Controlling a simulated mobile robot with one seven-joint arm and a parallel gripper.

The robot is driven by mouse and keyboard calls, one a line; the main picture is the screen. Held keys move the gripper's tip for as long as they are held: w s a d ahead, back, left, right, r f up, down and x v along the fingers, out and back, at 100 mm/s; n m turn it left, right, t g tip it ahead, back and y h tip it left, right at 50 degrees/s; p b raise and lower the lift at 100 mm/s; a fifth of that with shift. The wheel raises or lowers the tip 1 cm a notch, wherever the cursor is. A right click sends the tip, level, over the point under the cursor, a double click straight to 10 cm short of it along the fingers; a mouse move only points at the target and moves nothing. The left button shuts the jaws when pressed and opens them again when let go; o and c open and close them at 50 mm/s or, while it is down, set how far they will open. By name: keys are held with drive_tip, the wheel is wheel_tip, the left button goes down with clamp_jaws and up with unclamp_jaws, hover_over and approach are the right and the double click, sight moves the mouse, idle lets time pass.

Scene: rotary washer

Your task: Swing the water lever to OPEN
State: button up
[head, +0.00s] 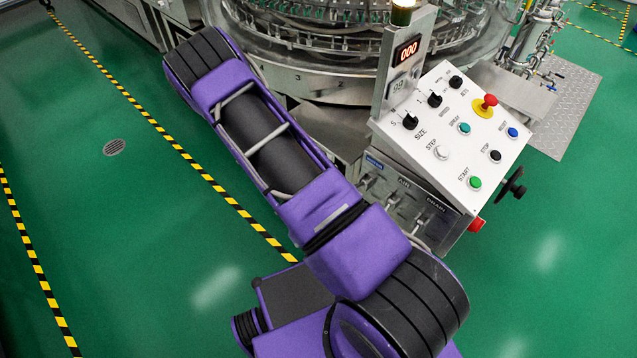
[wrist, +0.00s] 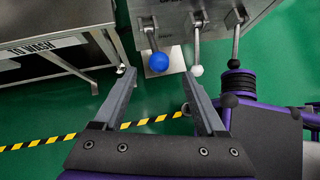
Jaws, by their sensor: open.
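In the wrist view three levers hang from a metal panel: one with a blue ball knob (wrist: 155,62), one with a white knob (wrist: 197,70) and one with a black knob (wrist: 234,64). In the head view the leftmost lever (head: 368,181) sits beside the AIR and DRAIN levers; its own label is too small to read, but it appears to be the water lever. My gripper (wrist: 157,74) is open and empty. Its fingertips lie either side of the blue knob in the picture, with the right one close to the white knob. Contact cannot be told. The head view hides my gripper.
The sloped control box (head: 450,130) with buttons and a red emergency stop stands above the lever panel. The rotary washer (head: 320,60) is behind. A metal table (wrist: 60,25) stands left in the wrist view. Green floor (head: 560,270) is clear at right.

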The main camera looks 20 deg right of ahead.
drive_tip(key=v, duration=0.7)
drive_tip(key=shift+a, duration=0.15)
drive_tip(key=shift+r, duration=0.15)
drive_tip(key=shift+c, duration=1.1)
drive_tip(key=f+h+b, duration=0.1)
drive_tip(key=f, duration=0.1)
drive_tip(key=a+f+m+h+b, duration=0.1)
drive_tip(key=f, duration=0.2)
drive_tip(key=a+f+h+b, duration=0.1)
drive_tip(key=f, duration=0.2)
drive_tip(key=shift+w+a+t, duration=0.2)
drive_tip(key=shift+w+t, duration=0.2)
clamp_jaws()
wheel_tip(320, 180, down, 6)
drive_tip(key=a+m+t+h+b, duration=0.2)
drive_tip(key=a+h, duration=0.1)
drive_tip(key=d+r, duration=0.1)
drive_tip(key=d, duration=1)
drive_tip(key=shift+w+d+p, duration=0.25)
drive_tip(key=shift+w+p, duration=0.05)
drive_tip(key=shift+p, duration=0.15)
